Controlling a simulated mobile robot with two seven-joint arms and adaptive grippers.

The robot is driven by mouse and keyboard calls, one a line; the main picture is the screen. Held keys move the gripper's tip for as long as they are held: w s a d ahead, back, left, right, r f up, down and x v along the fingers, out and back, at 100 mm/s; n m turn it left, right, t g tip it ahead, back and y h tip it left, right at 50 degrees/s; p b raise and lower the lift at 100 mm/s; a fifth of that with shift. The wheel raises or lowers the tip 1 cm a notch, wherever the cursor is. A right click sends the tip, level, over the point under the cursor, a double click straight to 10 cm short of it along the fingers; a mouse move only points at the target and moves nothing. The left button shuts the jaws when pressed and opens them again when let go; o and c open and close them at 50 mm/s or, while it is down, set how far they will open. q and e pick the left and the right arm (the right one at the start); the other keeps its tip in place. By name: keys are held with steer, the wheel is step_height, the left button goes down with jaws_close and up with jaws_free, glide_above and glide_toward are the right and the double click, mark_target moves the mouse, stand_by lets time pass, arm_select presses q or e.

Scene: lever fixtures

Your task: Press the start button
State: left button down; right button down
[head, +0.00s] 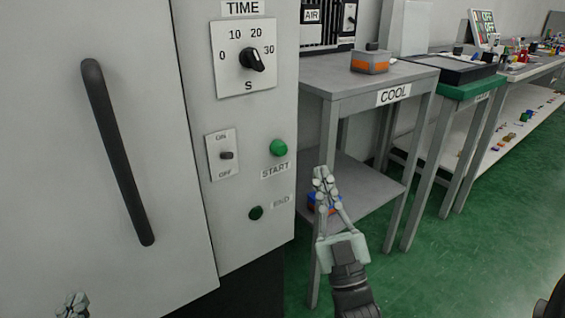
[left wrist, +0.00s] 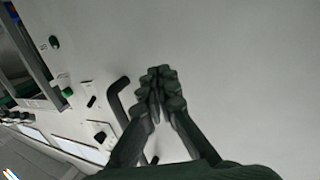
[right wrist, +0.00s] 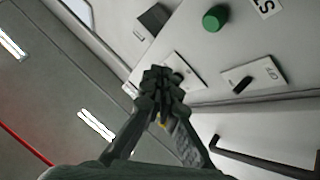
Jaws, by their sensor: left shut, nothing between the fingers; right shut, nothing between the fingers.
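The green start button (head: 279,147) sits on the light grey panel (head: 272,95), just above its START label (head: 275,170). It also shows in the right wrist view (right wrist: 215,17), near the top, and in the left wrist view (left wrist: 67,92). My right gripper (head: 322,178) is shut and empty, right of and a little below the button in the head view, apart from it. In the right wrist view its fingertips (right wrist: 160,75) appear below and left of the button. My left gripper (head: 72,303) is shut and empty at the bottom left, its tips (left wrist: 160,75) away from the button.
A dark green END button (head: 256,213) sits below START. An on/off switch (head: 227,156) is to its left, and a TIME dial (head: 252,59) above. A black door handle (head: 118,152) stands out at left. A grey COOL table (head: 340,80) stands to the right.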

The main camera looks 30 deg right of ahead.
mark_target(280, 149)
arm_select(q)
steer(key=shift+s+d+r+t, duration=0.1)
steer(key=shift+d+r+t, duration=0.1)
steer(key=shift+r, duration=0.35)
steer(key=shift+s+d+r+t, duration=0.1)
steer(key=shift+r+t, duration=0.1)
steer(key=shift+r, duration=0.35)
arm_select(e)
steer(key=shift+f, duration=0.25)
steer(key=shift+w, duration=0.15)
